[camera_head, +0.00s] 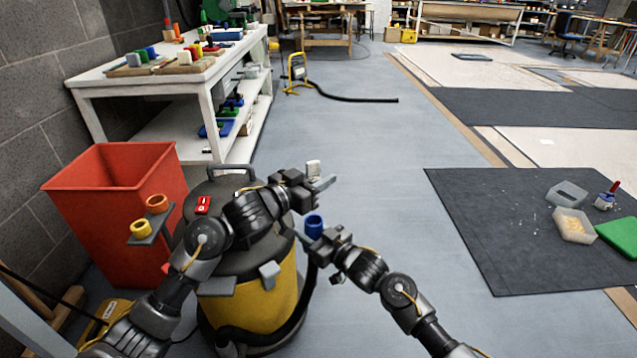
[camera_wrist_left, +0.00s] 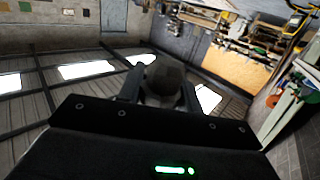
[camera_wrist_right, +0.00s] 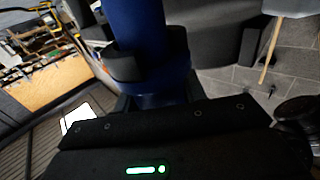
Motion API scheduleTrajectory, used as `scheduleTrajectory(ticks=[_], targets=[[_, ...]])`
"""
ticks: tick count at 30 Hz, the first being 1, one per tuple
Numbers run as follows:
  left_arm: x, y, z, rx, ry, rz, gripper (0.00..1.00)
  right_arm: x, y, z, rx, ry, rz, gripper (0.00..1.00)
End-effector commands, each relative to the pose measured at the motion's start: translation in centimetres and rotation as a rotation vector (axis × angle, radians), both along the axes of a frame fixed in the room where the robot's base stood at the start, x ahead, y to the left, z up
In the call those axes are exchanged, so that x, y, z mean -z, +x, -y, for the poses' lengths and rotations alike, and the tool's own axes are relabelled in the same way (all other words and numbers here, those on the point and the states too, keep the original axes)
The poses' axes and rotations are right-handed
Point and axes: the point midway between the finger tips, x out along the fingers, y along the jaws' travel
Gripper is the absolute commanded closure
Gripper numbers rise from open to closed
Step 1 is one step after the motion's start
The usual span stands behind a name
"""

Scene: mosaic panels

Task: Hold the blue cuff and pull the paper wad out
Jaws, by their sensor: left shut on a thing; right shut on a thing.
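The blue cuff (camera_head: 314,226) stands upright at the end of a black hose, beside the yellow and black vacuum drum (camera_head: 262,290). My right gripper (camera_head: 314,241) is shut on the cuff, and the blue tube fills the space between its fingers in the right wrist view (camera_wrist_right: 140,50). My left gripper (camera_head: 314,184) is higher and shut on the pale grey paper wad (camera_head: 313,168). The wad shows as a dark rounded lump between the fingers in the left wrist view (camera_wrist_left: 165,80). In the head view the wad is apart from the cuff, above it.
A red bin (camera_head: 115,200) stands left of the drum. A small bracket with an orange ring (camera_head: 157,203) and a yellow ring (camera_head: 140,228) is between them. A white workbench (camera_head: 150,80) is behind. The grey floor ahead is mostly clear; a dark mat (camera_head: 500,230) lies right.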

Motion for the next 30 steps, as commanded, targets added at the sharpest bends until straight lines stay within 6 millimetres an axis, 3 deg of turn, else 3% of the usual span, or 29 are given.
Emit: scheduleTrajectory(ticks=[30], targets=[[-4.9, 0.0, 0.0, 0.0, 0.0, 0.0, 0.97, 0.0, 0.0, 0.0, 0.001, -0.001, -0.001, 0.85]])
